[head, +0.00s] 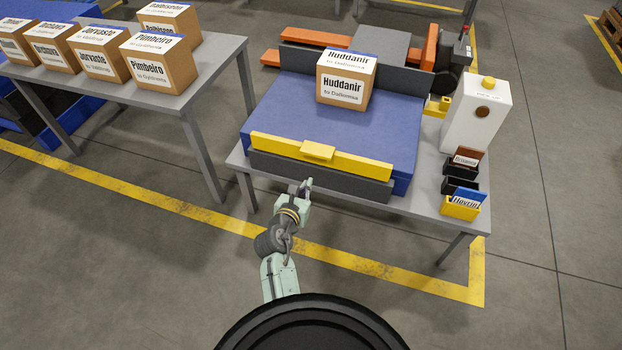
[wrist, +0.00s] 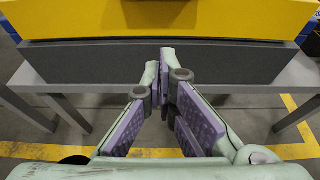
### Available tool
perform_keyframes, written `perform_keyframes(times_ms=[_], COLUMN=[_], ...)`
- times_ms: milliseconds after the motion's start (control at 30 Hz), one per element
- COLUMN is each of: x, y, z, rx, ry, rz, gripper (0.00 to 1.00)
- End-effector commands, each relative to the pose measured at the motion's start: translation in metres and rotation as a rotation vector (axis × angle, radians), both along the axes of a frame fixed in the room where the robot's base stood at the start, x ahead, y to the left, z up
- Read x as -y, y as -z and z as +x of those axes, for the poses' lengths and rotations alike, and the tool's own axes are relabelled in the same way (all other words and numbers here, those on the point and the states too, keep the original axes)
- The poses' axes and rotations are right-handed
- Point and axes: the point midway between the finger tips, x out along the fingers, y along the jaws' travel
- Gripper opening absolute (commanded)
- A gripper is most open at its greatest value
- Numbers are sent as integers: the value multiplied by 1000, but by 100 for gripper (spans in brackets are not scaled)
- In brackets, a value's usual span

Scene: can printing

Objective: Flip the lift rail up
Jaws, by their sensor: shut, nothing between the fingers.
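The lift rail is a long yellow bar (head: 360,161) with a raised yellow tab (head: 317,150) at its middle, along the front edge of the blue machine bed (head: 270,112). Below it is a dark grey front panel (head: 330,178). In the wrist view the yellow rail (wrist: 80,20) fills the top, above the grey panel (wrist: 70,62). My gripper (head: 306,186) is in front of and below the rail, near the table's front edge. In the wrist view my gripper (wrist: 165,62) is shut and empty, its fingertips overlapping the grey panel. I cannot tell whether they touch it.
A Huddanir box (head: 345,85) stands on the bed. A white dispenser (head: 476,115) and small bins, one yellow (head: 460,209), are at the right. A left table (head: 205,82) holds several boxes. The floor in front is clear.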

Motion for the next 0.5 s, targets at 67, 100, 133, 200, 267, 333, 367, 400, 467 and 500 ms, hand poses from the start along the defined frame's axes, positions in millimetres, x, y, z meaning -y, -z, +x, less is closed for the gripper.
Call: perform_keyframes(times_ms=[67, 100, 133, 200, 267, 333, 367, 400, 467, 500], x=[-4, -5, -6, -7, -7, -8, -8, -8, -8, -7], y=[-3, -5, -6, -8, -9, -9, -9, -9, -9, -9], z=[-11, -15, -18, -22, -24, -25, -25, -25, -25, -25], rx=[-1, 0, 0, 0, 0, 0, 0, 0, 0, 0], ry=[0, 0, 0, 0, 1, 1, 2, 2, 2, 2], rz=[0, 0, -1, -1, 0, 0, -1, -1, -1, -1], gripper=[0, 0, 0, 0, 0, 0, 0, 0, 0, 0])
